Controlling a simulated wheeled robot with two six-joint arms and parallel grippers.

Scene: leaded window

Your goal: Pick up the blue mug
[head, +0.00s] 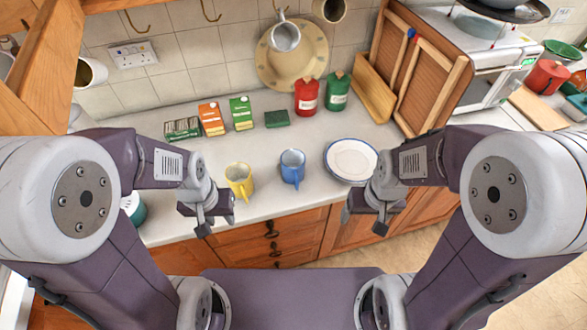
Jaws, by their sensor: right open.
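The blue mug (292,167) stands upright on the pale worktop (300,205) near its front edge, between a yellow mug and a plate. Its handle faces the front. My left gripper (216,220) is in front of the worktop edge, to the left of and nearer than the blue mug, and not touching it. I cannot tell whether its jaws are apart. My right gripper (363,220) is open and empty, to the right of and nearer than the blue mug, also apart from it.
A yellow mug (239,179) stands left of the blue mug, and a blue-rimmed white plate (350,159) lies right. Behind are boxes (211,118), a green block (277,118), a red canister (306,96) and a green one (337,91). Clear worktop lies behind the mug.

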